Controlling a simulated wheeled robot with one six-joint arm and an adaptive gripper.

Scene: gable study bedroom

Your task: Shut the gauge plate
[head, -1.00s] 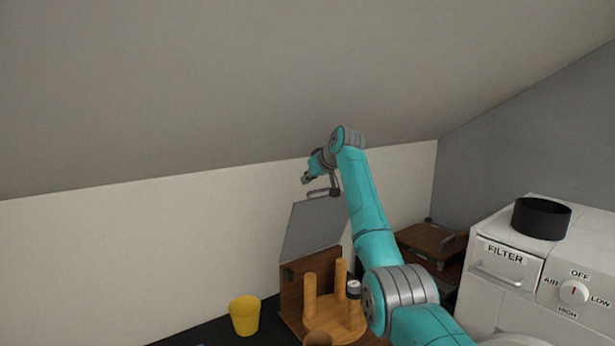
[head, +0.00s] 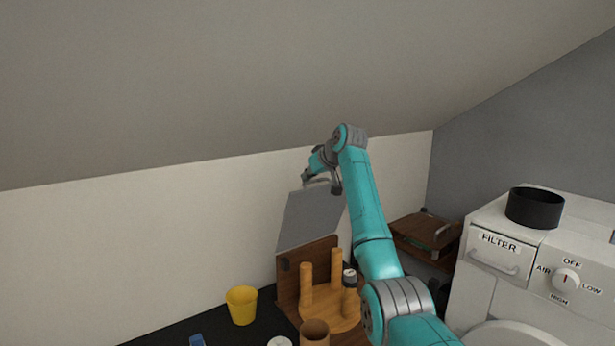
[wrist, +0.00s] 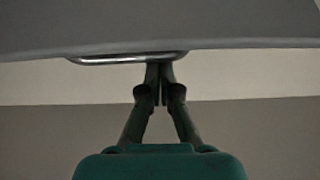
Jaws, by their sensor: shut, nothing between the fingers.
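The gauge plate is most likely the flat grey panel (head: 308,218), which stands raised and tilted above a wooden board with pegs (head: 335,310). A metal bar handle (wrist: 125,59) runs along the plate's edge in the wrist view; in the head view it is at the plate's top. My gripper (wrist: 160,72) is shut and empty. Its fingertips are at the right end of the handle in the wrist view; I cannot tell whether they touch it. In the head view my gripper (head: 307,175) is small, at the plate's top edge.
A yellow cup (head: 241,305) and a brown cup (head: 314,333) stand on the dark surface. A dark-capped jar (head: 349,280) is by the pegs. A wooden box (head: 425,232) and a white FILTER unit (head: 480,280) stand right. The sloped ceiling hangs low above my arm.

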